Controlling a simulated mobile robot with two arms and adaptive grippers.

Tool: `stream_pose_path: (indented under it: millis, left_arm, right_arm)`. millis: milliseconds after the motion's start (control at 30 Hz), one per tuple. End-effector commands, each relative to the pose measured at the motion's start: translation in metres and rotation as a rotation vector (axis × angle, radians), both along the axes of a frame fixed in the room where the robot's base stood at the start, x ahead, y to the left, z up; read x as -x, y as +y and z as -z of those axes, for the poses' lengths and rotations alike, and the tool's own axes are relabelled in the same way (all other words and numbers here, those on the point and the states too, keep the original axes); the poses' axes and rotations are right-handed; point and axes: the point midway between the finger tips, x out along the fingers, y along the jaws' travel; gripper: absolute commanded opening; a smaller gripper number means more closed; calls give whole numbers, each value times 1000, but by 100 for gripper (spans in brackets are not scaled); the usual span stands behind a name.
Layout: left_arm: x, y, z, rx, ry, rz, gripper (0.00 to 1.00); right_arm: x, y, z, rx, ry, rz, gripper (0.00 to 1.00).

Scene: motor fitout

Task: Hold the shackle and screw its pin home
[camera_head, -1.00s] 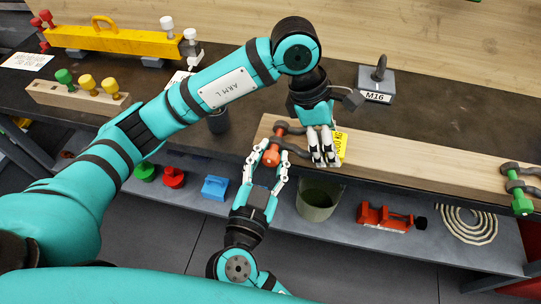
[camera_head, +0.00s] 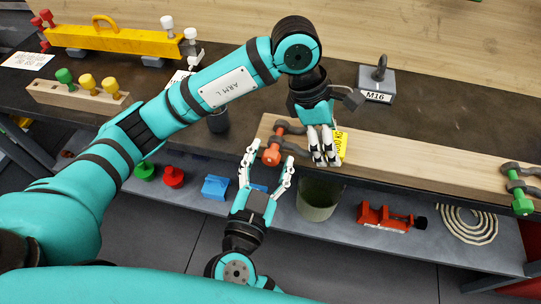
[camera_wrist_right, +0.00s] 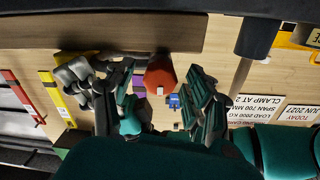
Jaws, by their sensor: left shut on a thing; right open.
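The shackle (camera_head: 295,129) is at the left end of the long wooden beam, with a dark grey body. Its orange pin head (camera_head: 271,156) faces the front and also shows as a red-orange faceted knob in the right wrist view (camera_wrist_right: 160,76). My left gripper (camera_head: 325,160) comes down from above and is shut on the shackle, its fingers hiding part of it. My right gripper (camera_head: 269,163) is open below the pin head, with a fingertip on either side and clear of it. Its fingers also flank the head in the right wrist view (camera_wrist_right: 160,98). The pin's thread is hidden.
Another shackle with a green pin (camera_head: 520,203) is at the beam's right end. A grey M16 block (camera_head: 377,84) stands behind the beam (camera_head: 430,167). A bucket (camera_head: 318,200) and a red tool (camera_head: 390,217) are on the lower shelf. A yellow lifting beam (camera_head: 115,39) lies at back left.

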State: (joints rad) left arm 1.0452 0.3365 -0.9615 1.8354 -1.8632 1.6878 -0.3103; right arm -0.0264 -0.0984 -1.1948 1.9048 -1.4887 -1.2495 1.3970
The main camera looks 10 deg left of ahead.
Motion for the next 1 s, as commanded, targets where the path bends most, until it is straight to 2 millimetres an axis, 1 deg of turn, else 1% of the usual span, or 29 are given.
stream_pose_path:
  millis: [167, 300, 400, 500, 600, 700, 967, 1000]
  left_arm:
    - [0, 0, 1, -3, 2, 1, 20]
    - [0, 0, 1, -3, 2, 1, 20]
    - [1, 0, 1, -3, 3, 1, 20]
    - [1, 0, 1, -3, 3, 1, 20]
    - [1, 0, 1, -3, 3, 1, 20]
    - [1, 0, 1, -3, 3, 1, 20]
    - [1, 0, 1, -3, 3, 1, 20]
    - [1, 0, 1, -3, 3, 1, 64]
  right_arm:
    - [33, 2, 2, 0, 6, -3, 55]
    - [64, 3, 1, -1, 6, -2, 55]
    - [83, 5, 1, -1, 5, -2, 55]
    - [98, 5, 1, 0, 4, -2, 55]
    - [108, 5, 1, 0, 3, -2, 55]
    - [112, 5, 0, -1, 1, -1, 55]
    - [113, 6, 0, -1, 1, -1, 55]
    - [113, 6, 0, -1, 1, -1, 55]
